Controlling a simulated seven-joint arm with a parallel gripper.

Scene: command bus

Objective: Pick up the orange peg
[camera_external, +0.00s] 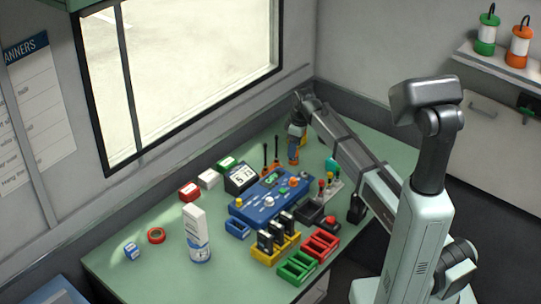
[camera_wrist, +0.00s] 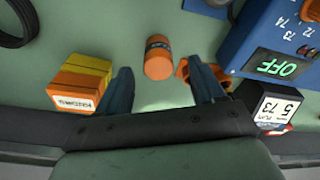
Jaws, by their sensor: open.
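An orange cylinder with a dark band around it, which looks like the orange peg (camera_wrist: 158,58), stands out in the upper middle of the wrist view. My gripper (camera_wrist: 161,76) is open, with one dark blue finger on either side and the cylinder between and slightly beyond the tips, with gaps to both. A second orange piece (camera_wrist: 203,74) lies partly hidden behind the right finger. In the external view my gripper (camera_external: 294,150) points down at the far end of the green table, and the peg cannot be made out clearly there.
Yellow and orange boxes (camera_wrist: 76,88) sit left of the left finger. A blue console (camera_wrist: 275,45) reading OFF and a small number display (camera_wrist: 275,105) are close on the right. A dark coil (camera_wrist: 14,22) lies at upper left. The green table (camera_external: 125,283) is bare at its near left.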

